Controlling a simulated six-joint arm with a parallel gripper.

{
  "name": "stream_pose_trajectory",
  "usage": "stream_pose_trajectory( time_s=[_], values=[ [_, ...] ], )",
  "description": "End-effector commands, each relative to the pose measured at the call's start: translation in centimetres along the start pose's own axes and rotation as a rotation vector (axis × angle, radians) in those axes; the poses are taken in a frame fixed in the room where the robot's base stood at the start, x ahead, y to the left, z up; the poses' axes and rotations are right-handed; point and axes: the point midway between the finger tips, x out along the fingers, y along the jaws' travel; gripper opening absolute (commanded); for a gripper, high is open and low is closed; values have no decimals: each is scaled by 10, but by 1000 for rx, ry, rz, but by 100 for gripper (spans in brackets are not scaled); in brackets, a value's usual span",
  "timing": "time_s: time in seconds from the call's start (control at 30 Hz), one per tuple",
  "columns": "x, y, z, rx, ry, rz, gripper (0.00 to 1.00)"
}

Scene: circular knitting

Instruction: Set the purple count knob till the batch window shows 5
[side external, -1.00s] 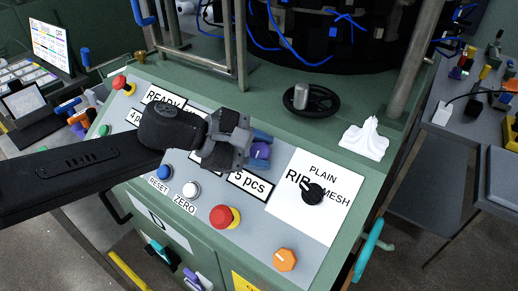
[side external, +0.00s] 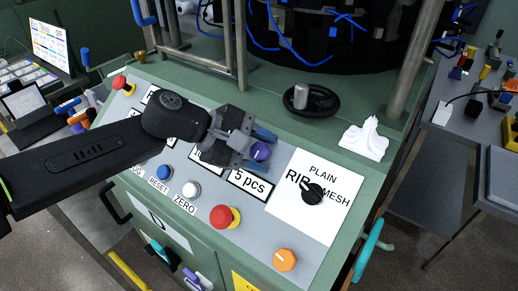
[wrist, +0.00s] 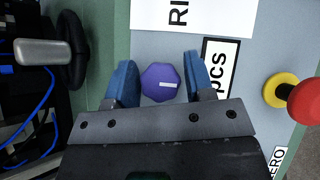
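The purple count knob (side external: 261,152) is on the sloped grey panel. In the wrist view the knob (wrist: 162,82) has a white mark pointing right, toward a white plate (wrist: 218,68). In the side view this plate (side external: 250,184) reads "5 pcs". My gripper (wrist: 161,75) is open, its blue fingers on either side of the knob with a narrow gap at each. In the side view my gripper (side external: 263,149) is at the knob, which shows between the fingers. My arm hides much of the upper left panel and its labels, so I cannot tell which is the batch window.
A black knob (side external: 313,193) stands on the white RIB plate. A red stop button (side external: 223,217), an orange knob (side external: 285,260) and white (side external: 191,190) and blue (side external: 165,172) buttons lie nearby. A black handwheel (side external: 309,100) is behind.

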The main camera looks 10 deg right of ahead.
Motion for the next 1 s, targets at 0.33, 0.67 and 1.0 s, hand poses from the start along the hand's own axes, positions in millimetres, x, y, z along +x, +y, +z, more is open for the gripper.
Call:
stream_pose_trajectory(
  time_s=[0.33, 0.67, 1.0],
  values=[
    [0, 0, -2, -1, 3, 1, 63],
    [-1, 0, -3, -3, 4, 2, 63],
    [0, -1, -2, -119, 4, 92, 63]
  ],
)
